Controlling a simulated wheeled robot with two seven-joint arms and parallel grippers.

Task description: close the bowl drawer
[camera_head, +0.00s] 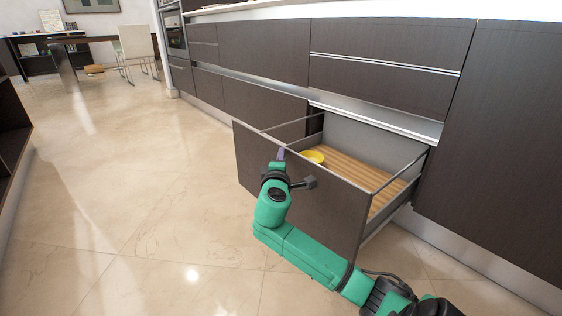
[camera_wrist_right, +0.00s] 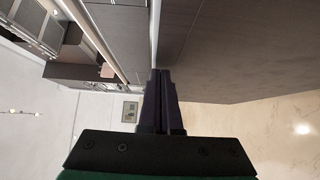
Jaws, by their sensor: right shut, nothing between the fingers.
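The bowl drawer (camera_head: 312,205) is a wide, dark brown lower drawer, pulled well out from the cabinet run. Its inside has a ribbed wooden base (camera_head: 357,172) and grey side rails. A yellow bowl (camera_head: 313,156) sits inside, near the front panel and partly hidden by it. My right gripper (camera_head: 281,154) is at the upper edge of the drawer front, left of the bowl; I cannot tell whether it touches the panel. In the right wrist view its dark fingers (camera_wrist_right: 160,76) are together with nothing between them. My left gripper is not in view.
Closed dark drawers (camera_head: 385,72) and a tall panel (camera_head: 500,130) flank the open drawer. The pale tiled floor (camera_head: 130,200) is clear to the left. A dark shelf unit (camera_head: 10,130) stands at the left edge; a white chair (camera_head: 137,45) and table are far back.

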